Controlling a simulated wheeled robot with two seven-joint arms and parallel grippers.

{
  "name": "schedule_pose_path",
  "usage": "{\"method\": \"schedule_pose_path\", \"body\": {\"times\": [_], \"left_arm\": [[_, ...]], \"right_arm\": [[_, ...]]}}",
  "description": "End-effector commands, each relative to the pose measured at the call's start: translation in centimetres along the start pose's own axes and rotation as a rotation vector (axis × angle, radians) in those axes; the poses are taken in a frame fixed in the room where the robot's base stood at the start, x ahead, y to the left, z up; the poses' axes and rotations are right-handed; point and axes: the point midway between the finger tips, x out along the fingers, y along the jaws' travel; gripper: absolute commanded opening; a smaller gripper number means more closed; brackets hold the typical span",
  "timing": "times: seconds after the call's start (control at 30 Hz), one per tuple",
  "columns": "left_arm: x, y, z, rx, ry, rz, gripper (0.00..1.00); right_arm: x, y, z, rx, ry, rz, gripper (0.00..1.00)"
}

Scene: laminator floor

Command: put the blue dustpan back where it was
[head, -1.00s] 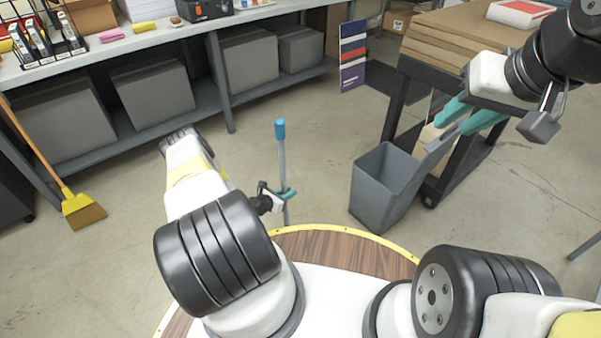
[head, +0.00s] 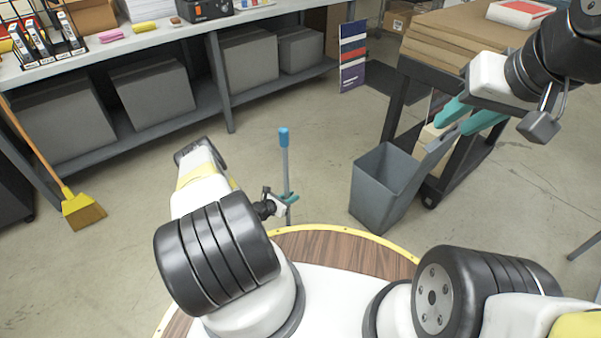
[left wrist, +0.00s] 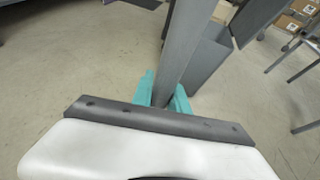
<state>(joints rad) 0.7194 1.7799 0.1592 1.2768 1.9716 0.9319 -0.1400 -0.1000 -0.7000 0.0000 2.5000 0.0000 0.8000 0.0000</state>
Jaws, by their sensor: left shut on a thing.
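My left gripper (head: 288,200) is shut on a long grey upright handle (head: 285,165) with a blue top end, which I take for the dustpan's. The pan itself is hidden in the head view. In the left wrist view the grey shaft (left wrist: 185,45) runs between the teal fingers (left wrist: 165,92); no blue pan shows there.
A grey workbench (head: 150,55) with boxes beneath stands at the back left. A yellow broom (head: 82,208) leans against it. A dark cart (head: 470,45) carrying cardboard stands behind the bin. Open concrete floor lies between bench and bin.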

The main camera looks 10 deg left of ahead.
Motion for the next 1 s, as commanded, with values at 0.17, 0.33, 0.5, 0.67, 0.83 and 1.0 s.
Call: {"method": "schedule_pose_path", "body": {"times": [0.17,0.33,0.5,0.67,0.83,1.0], "left_arm": [[0.1,0.0,-0.2,0.0,0.0,0.0,0.37],[0.1,0.0,-0.2,0.0,0.0,0.0,0.41],[0.0,0.0,-0.1,0.0,0.0,0.0,0.41],[-1.3,0.1,0.0,-0.003,0.002,0.002,0.41],[-4.8,0.2,0.0,-0.004,0.002,0.003,0.41],[-8.4,0.1,0.0,-0.002,0.002,0.003,0.41]], "right_arm": [[0.0,0.0,0.0,0.0,0.0,0.0,0.33],[0.0,0.0,0.0,0.0,0.0,0.0,0.33],[0.0,0.0,0.0,0.0,0.0,0.0,0.33],[0.0,0.0,0.0,0.0,0.0,0.0,0.33],[0.0,0.0,0.0,0.0,0.0,0.0,0.33],[0.0,0.0,0.0,0.0,0.0,0.0,0.33]]}}
